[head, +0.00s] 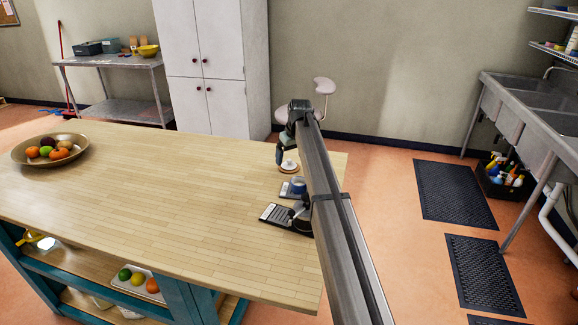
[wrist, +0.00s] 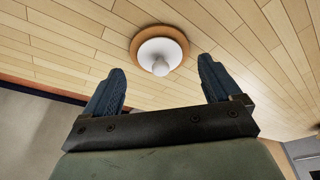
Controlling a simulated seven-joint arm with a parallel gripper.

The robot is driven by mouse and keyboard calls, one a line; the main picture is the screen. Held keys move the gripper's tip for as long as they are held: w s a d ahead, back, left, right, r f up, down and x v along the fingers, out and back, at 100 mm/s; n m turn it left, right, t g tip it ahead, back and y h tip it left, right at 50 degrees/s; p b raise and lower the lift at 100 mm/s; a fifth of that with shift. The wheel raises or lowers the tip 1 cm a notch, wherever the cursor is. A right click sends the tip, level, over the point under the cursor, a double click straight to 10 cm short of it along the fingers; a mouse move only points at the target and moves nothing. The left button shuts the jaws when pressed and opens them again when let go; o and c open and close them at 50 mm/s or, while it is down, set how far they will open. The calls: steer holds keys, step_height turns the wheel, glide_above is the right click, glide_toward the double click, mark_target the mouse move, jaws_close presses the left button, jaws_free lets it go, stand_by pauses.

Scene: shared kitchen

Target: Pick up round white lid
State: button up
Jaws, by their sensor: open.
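The round white lid (wrist: 159,52) shows in the wrist view with a knob in its middle. It sits on a round brown wooden piece (wrist: 138,40) on the table. In the head view the lid (head: 289,164) is near the far right end of the wooden table (head: 150,190). My gripper (wrist: 160,85) is open and empty, its two blue fingers spread apart. The lid lies beyond the fingertips, centred between them in the wrist view, and is not touched. In the head view the gripper (head: 280,152) is close to the lid, partly hidden by my arm.
A blue cup (head: 298,186) and a dark tray-like item (head: 275,214) stand nearer on the table, beside my arm. A fruit bowl (head: 22,152) is at the left. The middle of the table is clear. A stool (head: 324,87) stands beyond the table.

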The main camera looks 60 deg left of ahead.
mark_target(289, 163)
steer(key=shift+x, duration=1.25)
steer(key=c, duration=1.2)
steer(key=shift+r, duration=0.1)
